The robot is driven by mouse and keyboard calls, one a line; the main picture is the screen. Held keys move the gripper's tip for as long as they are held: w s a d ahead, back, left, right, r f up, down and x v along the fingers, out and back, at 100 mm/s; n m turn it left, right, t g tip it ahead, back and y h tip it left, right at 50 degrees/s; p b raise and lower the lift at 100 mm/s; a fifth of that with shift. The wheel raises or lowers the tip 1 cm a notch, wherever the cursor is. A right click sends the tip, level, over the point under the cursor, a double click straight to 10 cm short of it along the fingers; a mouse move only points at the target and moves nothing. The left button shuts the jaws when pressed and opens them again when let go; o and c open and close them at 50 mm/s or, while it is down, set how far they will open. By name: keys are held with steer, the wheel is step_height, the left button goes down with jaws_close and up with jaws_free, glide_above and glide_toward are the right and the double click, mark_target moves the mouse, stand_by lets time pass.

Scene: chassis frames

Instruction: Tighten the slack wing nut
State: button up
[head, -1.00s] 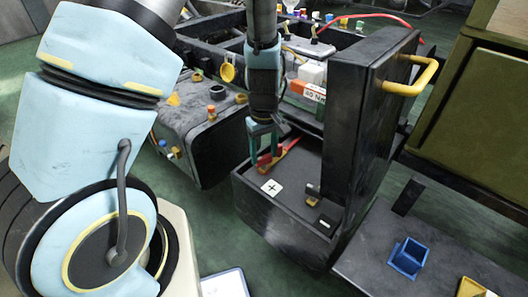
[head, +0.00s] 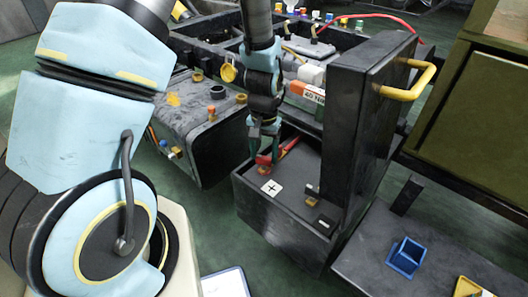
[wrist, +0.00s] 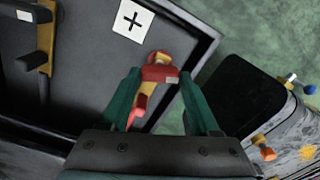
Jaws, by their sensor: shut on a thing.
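The wing nut (wrist: 160,73) shows in the wrist view as a red piece between my fingertips, above a tan and red clamp with a red lead. In the head view the red wing nut (head: 263,160) is small and partly hidden by my fingers. It sits in the dark battery box (head: 282,232), near a white plus label (head: 271,187). My gripper (head: 265,152) points down into the box with its two teal fingers, one on each side of the red piece. It is shut on it in the wrist view (wrist: 161,80). How tight the nut sits cannot be seen.
A dark upright panel (head: 352,125) with a yellow handle (head: 411,80) stands right of my gripper. A second, dark terminal (head: 312,196) is at the box's front right. A dark tank (head: 200,125) stands left. A blue holder (head: 407,256) sits on the right shelf.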

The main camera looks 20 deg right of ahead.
mark_target(263, 157)
steer(key=shift+m, duration=1.1)
steer(key=o, duration=1.4)
steer(key=shift+c, duration=0.2)
steer(key=shift+r, duration=0.1)
step_height(263, 157, up, 11)
steer(key=shift+f, duration=0.2)
steer(key=shift+a, duration=0.1)
steer(key=a+r+n+p, duration=0.2)
steer(key=a+r+n, duration=0.2)
steer(key=a, duration=0.8)
steer(key=a+r+n+t+p, duration=0.1)
steer(key=a+r+n+p, duration=0.2)
steer(key=a+r, duration=0.6)
steer(key=a+n, duration=0.1)
steer(key=a, duration=0.3)
steer(key=shift+w+a+n+t, duration=0.2)
steer(key=shift+w+n+t, duration=0.1)
steer(key=shift+w+n, duration=0.1)
